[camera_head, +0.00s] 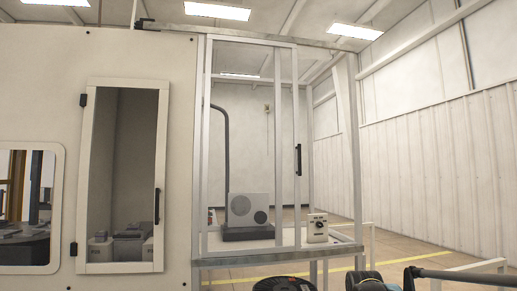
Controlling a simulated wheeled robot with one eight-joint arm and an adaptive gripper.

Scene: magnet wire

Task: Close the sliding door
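The sliding door (289,190) is a clear panel in a pale metal frame on the front of an enclosure. It stands toward the left of the front, with a black vertical handle (298,160) at its right edge. To the right of the handle, an open-looking gap reaches to the right corner post (353,150). Parts of my arm show at the bottom edge, low and in front of the enclosure, apart from the handle. My gripper's fingers cannot be made out.
Inside the enclosure are a grey box-shaped machine (250,209) and a small white control box (317,228) on a pale table top (345,243). Left is a large cream cabinet (60,90) with a narrow windowed door (85,180). Floor (440,245) shows on the right, with rails.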

